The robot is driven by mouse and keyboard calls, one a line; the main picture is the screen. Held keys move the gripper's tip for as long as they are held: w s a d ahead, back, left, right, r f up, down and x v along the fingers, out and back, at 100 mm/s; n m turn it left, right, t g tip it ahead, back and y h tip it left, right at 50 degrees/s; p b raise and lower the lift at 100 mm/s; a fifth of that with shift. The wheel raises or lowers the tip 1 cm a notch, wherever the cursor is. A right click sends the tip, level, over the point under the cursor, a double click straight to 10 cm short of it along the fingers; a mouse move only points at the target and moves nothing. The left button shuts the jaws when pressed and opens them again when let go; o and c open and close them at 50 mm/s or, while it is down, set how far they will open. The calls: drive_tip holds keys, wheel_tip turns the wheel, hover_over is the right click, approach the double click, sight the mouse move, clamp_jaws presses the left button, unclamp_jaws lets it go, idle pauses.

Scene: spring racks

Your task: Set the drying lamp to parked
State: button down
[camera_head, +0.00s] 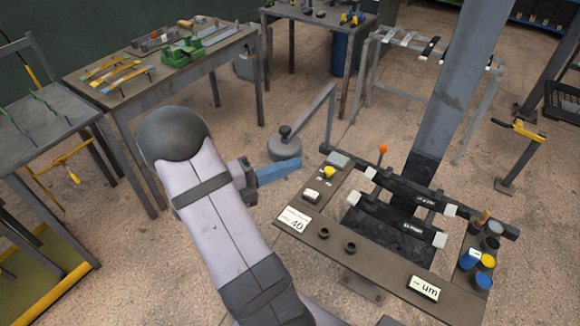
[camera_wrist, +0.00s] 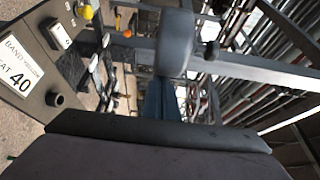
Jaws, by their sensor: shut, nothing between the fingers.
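The drying lamp appears to be the round grey head (camera_head: 285,148) with a dark knob on top. It sits on a grey bar (camera_head: 308,108) joined to a post at the bench's back left corner. The head is out beyond the bench's left edge, away from the spring rack (camera_head: 400,205). My gripper (camera_head: 298,163) has blue fingers, shut and empty, pointing right just in front of the lamp head. In the wrist view the lamp head (camera_wrist: 176,45) is right ahead of the fingers (camera_wrist: 160,85). I cannot tell whether they touch it.
The work bench (camera_head: 340,265) carries a "40" card (camera_head: 294,220), a yellow knob (camera_head: 328,172), an orange-tipped lever (camera_head: 383,149) and several small pots at right. A grey column (camera_head: 455,90) rises behind the rack. A tool table (camera_head: 170,85) stands at the back left.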

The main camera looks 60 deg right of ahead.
drive_tip(key=w+d+b, duration=0.1)
drive_tip(key=w+b, duration=0.7)
drive_tip(key=w, duration=1)
drive_tip(key=shift+w+r+b, duration=0.2)
drive_tip(key=shift+r+b, duration=0.2)
drive_tip(key=shift+r, duration=0.1)
drive_tip(key=shift+s, duration=0.1)
drive_tip(key=s+a+f+b, duration=0.1)
drive_tip(key=s+a+b, duration=0.2)
drive_tip(key=s+b, duration=0.15)
drive_tip(key=w+a+b, duration=0.2)
drive_tip(key=w+a, duration=0.3)
drive_tip(key=w, duration=0.3)
drive_tip(key=shift+w+g, duration=0.2)
drive_tip(key=shift+g, duration=0.2)
